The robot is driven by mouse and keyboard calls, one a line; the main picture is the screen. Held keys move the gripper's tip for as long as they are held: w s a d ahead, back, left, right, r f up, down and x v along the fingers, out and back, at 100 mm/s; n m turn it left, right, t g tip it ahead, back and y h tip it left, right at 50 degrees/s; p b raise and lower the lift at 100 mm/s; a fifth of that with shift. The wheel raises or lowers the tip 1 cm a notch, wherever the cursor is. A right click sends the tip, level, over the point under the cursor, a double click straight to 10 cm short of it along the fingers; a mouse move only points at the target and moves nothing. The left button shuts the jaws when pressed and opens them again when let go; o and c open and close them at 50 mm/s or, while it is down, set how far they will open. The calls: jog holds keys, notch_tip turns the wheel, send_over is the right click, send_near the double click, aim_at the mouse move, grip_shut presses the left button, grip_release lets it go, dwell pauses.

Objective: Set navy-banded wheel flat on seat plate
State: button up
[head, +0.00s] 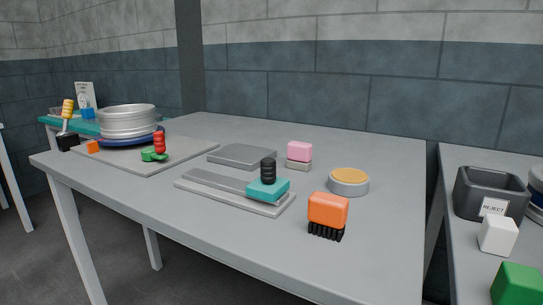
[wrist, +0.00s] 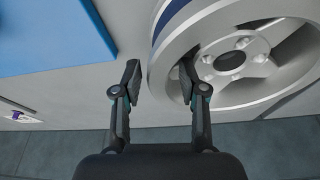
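In the wrist view a silver spoked wheel with a navy band (wrist: 178,20) on its outer side fills the upper right, cut off by the frame edges. My gripper (wrist: 160,82) is open, one finger just outside the rim and the other over the hollow inside it; I cannot tell whether either touches. In the head view part of a silver wheel with a navy band (head: 537,197) shows at the right edge. My gripper is not in the head view. Flat grey plates lie on the main table, a square one (head: 243,155) and a long one (head: 222,188); I cannot tell which is the seat plate.
A dark REJECT bin (head: 490,192), a white cube (head: 498,235) and a green block (head: 517,285) stand on the right table. A blue panel (wrist: 52,32) is beside the wheel.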

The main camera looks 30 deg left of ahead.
grip_shut()
jog(key=shift+r, duration=0.1)
jog(key=shift+r+p, duration=0.9)
jog(key=shift+r, duration=2.5)
jog(key=shift+s+r, duration=0.1)
jog(key=shift+s, duration=0.05)
